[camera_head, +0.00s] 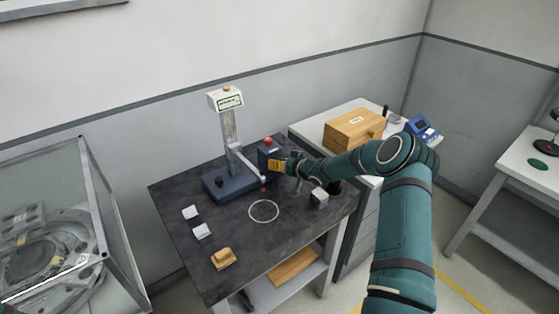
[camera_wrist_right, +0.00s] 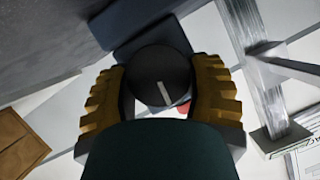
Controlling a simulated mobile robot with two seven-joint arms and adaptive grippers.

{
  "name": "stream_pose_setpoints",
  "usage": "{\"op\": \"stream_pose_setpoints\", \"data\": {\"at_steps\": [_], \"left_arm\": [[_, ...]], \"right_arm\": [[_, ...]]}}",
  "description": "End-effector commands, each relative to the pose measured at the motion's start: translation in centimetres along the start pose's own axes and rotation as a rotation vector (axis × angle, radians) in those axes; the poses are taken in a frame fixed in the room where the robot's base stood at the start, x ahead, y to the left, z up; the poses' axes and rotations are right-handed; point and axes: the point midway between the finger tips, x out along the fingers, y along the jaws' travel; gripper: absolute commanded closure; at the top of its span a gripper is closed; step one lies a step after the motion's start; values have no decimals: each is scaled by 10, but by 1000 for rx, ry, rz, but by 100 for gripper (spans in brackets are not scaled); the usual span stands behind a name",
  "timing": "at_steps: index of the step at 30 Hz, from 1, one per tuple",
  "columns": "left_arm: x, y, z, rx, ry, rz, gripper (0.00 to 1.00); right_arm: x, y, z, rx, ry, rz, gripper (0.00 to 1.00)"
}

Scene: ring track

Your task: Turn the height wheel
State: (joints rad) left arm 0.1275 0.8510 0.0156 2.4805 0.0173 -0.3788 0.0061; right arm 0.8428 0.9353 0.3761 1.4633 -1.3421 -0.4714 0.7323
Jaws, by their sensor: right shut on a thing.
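The height wheel (camera_wrist_right: 159,73) is a round dark knob with a pale line on its face. It fills the gap between the two yellow fingers of my right gripper (camera_wrist_right: 160,92) in the right wrist view, and the fingers are shut on it. In the head view, my right gripper (camera_head: 279,165) is at the dark blue box (camera_head: 266,150) with a red button on top, and it hides the wheel there. The height gauge (camera_head: 229,125), with a white display head on a metal column, stands just left of it. My left gripper is not in view.
The dark table holds a white ring mark (camera_head: 264,211), grey-white blocks (camera_head: 202,231), a yellow-brown block (camera_head: 223,258) and a grey cube (camera_head: 319,197). A wooden box (camera_head: 354,130) sits on the white cabinet behind. The table's front middle is clear.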

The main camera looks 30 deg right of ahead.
Motion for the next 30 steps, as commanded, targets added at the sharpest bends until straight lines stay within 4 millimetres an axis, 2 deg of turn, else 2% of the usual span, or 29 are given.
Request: {"op": "stream_pose_setpoints", "data": {"at_steps": [1, 3, 8, 21, 30], "left_arm": [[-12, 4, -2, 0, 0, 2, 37], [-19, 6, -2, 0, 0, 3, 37], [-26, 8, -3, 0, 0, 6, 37], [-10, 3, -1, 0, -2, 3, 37], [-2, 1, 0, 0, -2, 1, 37]], "right_arm": [[-2, -1, -3, 30, -2, -12, 81], [-2, 0, -3, 79, -2, -32, 81], [0, 2, -1, 205, -2, -85, 81], [1, 4, 3, 527, -1, -219, 81], [0, 5, 2, 642, 0, -264, 81]]}}
